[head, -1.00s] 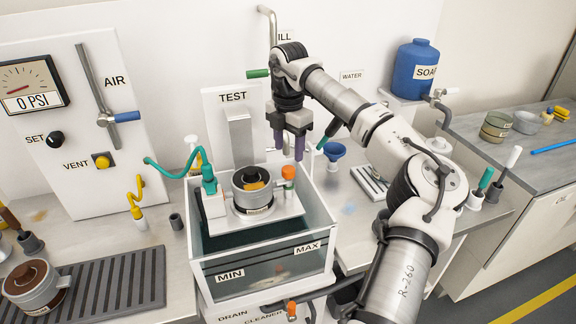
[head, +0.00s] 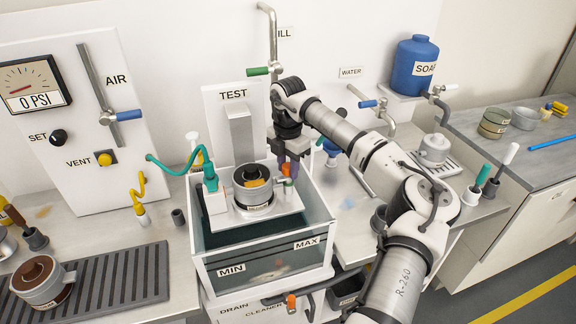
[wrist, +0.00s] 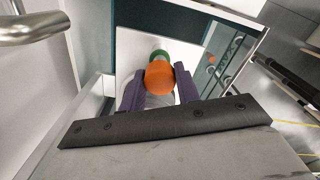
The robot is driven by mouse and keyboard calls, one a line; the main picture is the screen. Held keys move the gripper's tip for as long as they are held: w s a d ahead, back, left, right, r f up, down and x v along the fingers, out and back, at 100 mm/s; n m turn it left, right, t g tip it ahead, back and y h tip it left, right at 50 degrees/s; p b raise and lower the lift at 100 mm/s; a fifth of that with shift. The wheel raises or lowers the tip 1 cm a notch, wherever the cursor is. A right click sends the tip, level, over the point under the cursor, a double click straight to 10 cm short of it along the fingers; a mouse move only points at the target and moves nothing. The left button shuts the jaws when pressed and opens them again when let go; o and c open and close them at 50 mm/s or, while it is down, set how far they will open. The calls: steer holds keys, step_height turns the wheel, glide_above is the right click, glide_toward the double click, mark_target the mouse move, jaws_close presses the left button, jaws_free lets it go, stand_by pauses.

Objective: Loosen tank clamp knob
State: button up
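The orange clamp knob (head: 287,170) is on the right side of the clamp plate (head: 222,218) over the test tank (head: 205,276). It also shows in the wrist view (wrist: 160,78), with a green part just beyond it. My gripper (head: 288,174) is lowered at the knob, with its purple fingers on either side. In the wrist view my gripper (wrist: 160,82) is open around the knob; the fingertips are close to its sides, and I cannot tell whether they touch. A grey pot (head: 252,192) sits on the plate left of the knob.
The tank's clear walls surround the plate. A green-handled fill tap (head: 264,71) stands behind my arm. A blue-handled water tap (head: 374,104) is to the right.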

steer(key=c, duration=0.4)
steer(key=shift+n+b, duration=0.3)
steer(key=shift+n, duration=0.1)
steer(key=n+b, duration=0.2)
steer(key=n, duration=0.1)
steer(key=shift+f+n, duration=0.1)
steer(key=shift+n, duration=0.2)
steer(key=n+b, duration=0.1)
steer(key=n, duration=0.3)
steer(key=shift+n, duration=0.3)
steer(key=n, duration=0.4)
steer(key=shift+d+n+b, duration=0.1)
steer(key=shift+n+b, duration=0.2)
steer(key=n, duration=0.4)
steer(key=shift+n, duration=0.4)
